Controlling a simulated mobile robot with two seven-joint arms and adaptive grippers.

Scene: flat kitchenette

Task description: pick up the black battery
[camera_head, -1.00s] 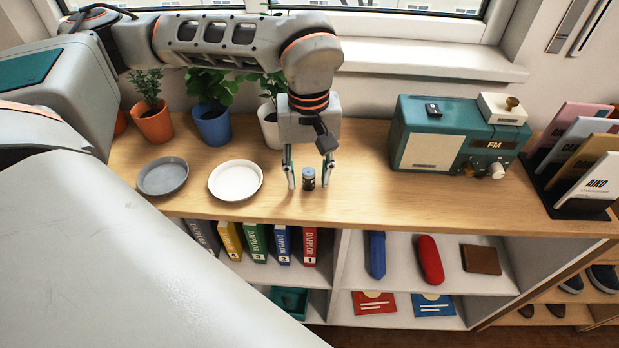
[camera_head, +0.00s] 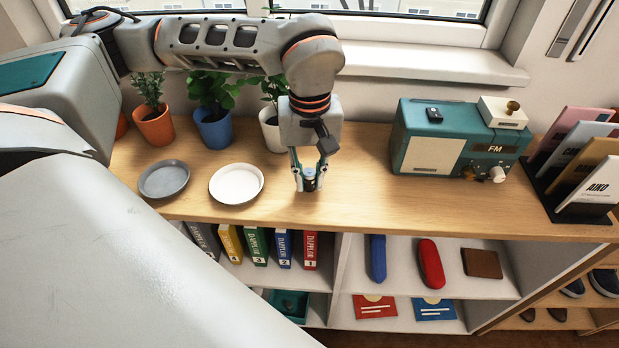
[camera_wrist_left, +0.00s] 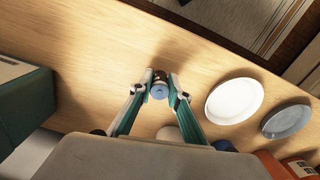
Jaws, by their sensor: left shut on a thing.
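The black battery (camera_head: 309,180) is a small dark cylinder with a pale blue-grey top, upright on the wooden counter (camera_head: 370,195). My left gripper (camera_head: 309,184) reaches down from above and is shut on it, one finger on each side. In the left wrist view the battery (camera_wrist_left: 159,91) shows between the two fingertips of the left gripper (camera_wrist_left: 160,95), its round top facing the camera. Whether the battery still touches the counter is hard to tell. My right gripper is not in view.
A white plate (camera_head: 237,184) and a grey plate (camera_head: 164,179) lie left of the gripper. Potted plants stand behind. A teal radio (camera_head: 455,138) and a brochure rack (camera_head: 572,185) stand to the right. The counter between gripper and radio is clear.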

